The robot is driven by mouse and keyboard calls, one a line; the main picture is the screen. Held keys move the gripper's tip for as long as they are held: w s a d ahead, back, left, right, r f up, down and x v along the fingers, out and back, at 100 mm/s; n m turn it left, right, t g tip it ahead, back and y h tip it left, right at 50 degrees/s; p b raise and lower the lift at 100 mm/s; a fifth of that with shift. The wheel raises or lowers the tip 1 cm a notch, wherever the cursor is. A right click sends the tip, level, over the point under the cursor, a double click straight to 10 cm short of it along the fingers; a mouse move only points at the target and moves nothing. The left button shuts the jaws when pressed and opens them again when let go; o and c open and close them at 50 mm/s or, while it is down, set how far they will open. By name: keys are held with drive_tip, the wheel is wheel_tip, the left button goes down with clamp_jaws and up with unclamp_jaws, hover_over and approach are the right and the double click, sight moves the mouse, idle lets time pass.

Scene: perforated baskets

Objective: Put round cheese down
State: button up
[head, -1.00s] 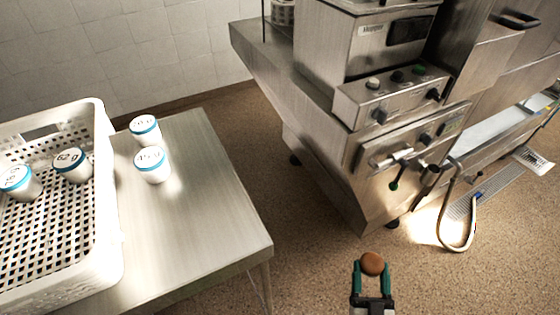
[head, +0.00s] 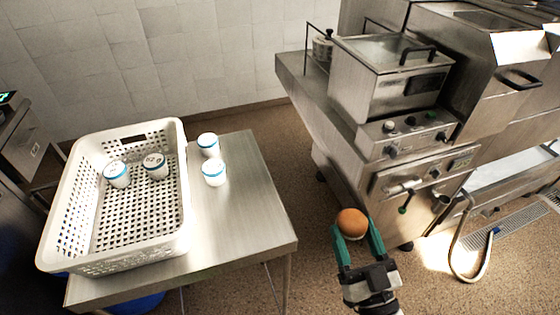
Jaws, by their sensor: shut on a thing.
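The round cheese (head: 352,222) is an orange-brown ball shape held between the fingertips of my gripper (head: 356,238). My gripper has teal fingers and is shut on the cheese. It hangs in the air over the floor, to the right of the metal table (head: 240,205) and in front of the steel kitchen machine. The cheese is clear of every surface.
A white perforated basket (head: 178,240) stands on the table with two white tubs (head: 117,174) in it. Two more blue-rimmed tubs (head: 213,172) stand right of the basket. The table's front right is bare. The steel machine (head: 400,130) stands at the right.

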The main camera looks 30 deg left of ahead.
drive_tip(key=a+r+p, duration=0.2)
drive_tip(key=a+r, duration=0.2)
drive_tip(key=r, duration=0.4)
drive_tip(key=g+y+b, duration=0.1)
drive_tip(key=b, duration=0.3)
hover_over(261, 237)
drive_tip(key=shift+n, duration=0.4)
drive_tip(key=f, duration=0.8)
drive_tip(key=shift+w+d+f, duration=0.15)
drive_tip(key=shift+d+f, duration=0.1)
drive_tip(key=shift+a+f, duration=0.1)
drive_tip(key=shift+f, duration=0.1)
wheel_tip(261, 237, down, 3)
drive_tip(key=shift+a+f, duration=0.15)
drive_tip(key=shift+f, duration=0.1)
